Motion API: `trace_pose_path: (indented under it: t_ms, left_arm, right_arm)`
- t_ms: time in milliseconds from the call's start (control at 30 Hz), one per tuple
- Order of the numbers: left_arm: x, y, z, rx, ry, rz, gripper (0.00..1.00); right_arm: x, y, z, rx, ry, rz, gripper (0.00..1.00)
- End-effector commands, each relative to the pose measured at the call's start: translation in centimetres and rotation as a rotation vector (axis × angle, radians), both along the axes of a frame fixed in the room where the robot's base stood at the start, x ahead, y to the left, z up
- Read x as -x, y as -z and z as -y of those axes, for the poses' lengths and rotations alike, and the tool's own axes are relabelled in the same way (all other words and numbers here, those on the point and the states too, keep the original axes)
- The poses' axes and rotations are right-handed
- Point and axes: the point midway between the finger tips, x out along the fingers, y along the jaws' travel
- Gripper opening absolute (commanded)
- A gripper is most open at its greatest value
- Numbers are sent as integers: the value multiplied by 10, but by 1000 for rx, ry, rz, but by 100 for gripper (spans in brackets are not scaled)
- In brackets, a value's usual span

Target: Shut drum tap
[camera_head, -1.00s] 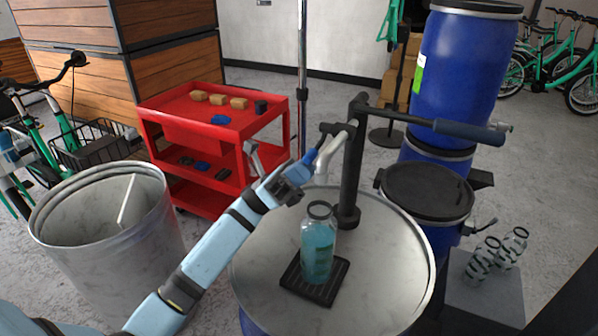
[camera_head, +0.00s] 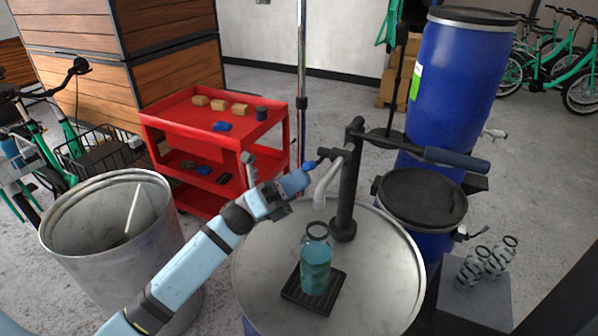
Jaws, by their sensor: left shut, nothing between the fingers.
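A black hand pump (camera_head: 348,190) stands upright on the pale top of a drum (camera_head: 385,268). It has a long side handle (camera_head: 455,158), a pale spout (camera_head: 328,184) and a short dark knob (camera_head: 329,154) on its left. A bottle of teal liquid (camera_head: 316,265) stands on a black grate (camera_head: 327,300) below the spout. My left gripper (camera_head: 310,166) is shut and empty, its tip close by the knob and spout; I cannot tell whether it touches. Small taps show on the blue barrels at right, one upper (camera_head: 495,134), one lower (camera_head: 464,233). My right gripper is not in view.
An open metal bin (camera_head: 60,222) stands at left, a red cart (camera_head: 165,130) with small boxes behind my left arm. Stacked blue barrels (camera_head: 455,75) and a grey block with coils (camera_head: 478,302) stand at right.

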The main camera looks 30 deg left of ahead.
Motion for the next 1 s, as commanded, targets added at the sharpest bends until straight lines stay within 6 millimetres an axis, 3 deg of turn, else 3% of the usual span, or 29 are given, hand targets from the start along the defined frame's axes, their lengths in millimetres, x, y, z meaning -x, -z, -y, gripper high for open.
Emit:
trace_pose_path:
  t_ms: [33, 100, 500, 733, 1000]
  left_arm:
    - [1, -15, 0, 1, 1, -47, 0]
    - [1, -22, 0, 4, 1, -114, 0]
    - [-6, -54, 0, 22, 1, -475, 0]
    - [-14, -63, -1, 30, 0, -514, 0]
    - [-19, -69, -1, 28, 0, -512, 0]
  right_arm:
    - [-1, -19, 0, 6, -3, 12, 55]
    - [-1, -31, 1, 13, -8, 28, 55]
    - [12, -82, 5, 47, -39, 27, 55]
    - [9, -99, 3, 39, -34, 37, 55]
    - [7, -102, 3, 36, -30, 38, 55]
